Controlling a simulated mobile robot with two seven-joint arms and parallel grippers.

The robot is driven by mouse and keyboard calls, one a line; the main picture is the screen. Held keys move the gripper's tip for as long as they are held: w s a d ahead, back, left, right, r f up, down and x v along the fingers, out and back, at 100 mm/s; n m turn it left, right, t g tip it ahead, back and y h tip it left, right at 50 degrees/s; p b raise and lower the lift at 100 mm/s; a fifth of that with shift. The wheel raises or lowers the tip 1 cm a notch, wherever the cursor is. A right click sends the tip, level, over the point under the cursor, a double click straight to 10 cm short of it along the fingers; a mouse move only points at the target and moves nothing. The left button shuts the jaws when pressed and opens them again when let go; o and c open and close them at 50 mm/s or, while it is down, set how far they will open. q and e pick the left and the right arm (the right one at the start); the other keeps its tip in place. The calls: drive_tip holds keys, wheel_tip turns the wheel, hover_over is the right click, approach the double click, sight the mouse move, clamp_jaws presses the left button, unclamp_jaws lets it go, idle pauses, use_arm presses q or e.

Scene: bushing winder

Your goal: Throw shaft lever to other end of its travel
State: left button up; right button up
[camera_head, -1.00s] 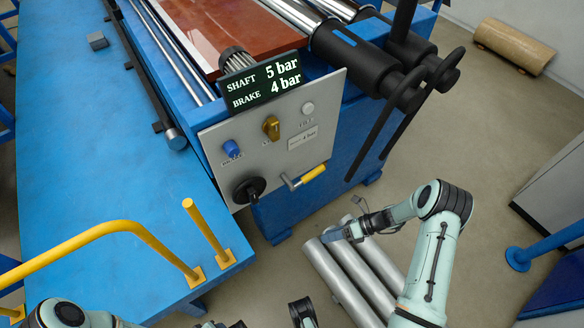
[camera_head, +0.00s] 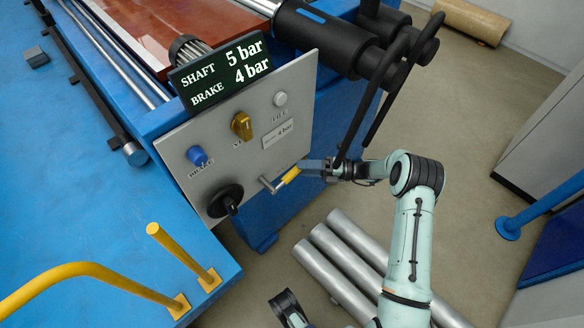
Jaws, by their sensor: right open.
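The lever (camera_head: 291,175) with a yellow grip sticks out from the lower right of the grey control panel (camera_head: 228,160). Its metal arm runs left and down to a pivot on the panel, and the grip points up and right. My right gripper (camera_head: 306,168) is open at the outer end of the yellow grip, coming in from the right. Its fingers overlap the grip's end in the picture; I cannot tell whether they touch it.
The panel also carries a blue knob (camera_head: 197,156), a yellow knob (camera_head: 241,125), a white button (camera_head: 280,99) and a black handwheel (camera_head: 225,200). A display (camera_head: 221,72) reads shaft 5 bar, brake 4 bar. Black bars (camera_head: 372,105) hang close above my right gripper. Grey tubes (camera_head: 338,262) lie below.

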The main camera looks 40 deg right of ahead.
use_arm(q)
drive_tip(key=shift+s+a+f, duration=0.1)
drive_tip(key=shift+s+f, duration=0.45)
drive_tip(key=shift+s, duration=0.15)
use_arm(e)
drive_tip(key=shift+x, duration=2.05)
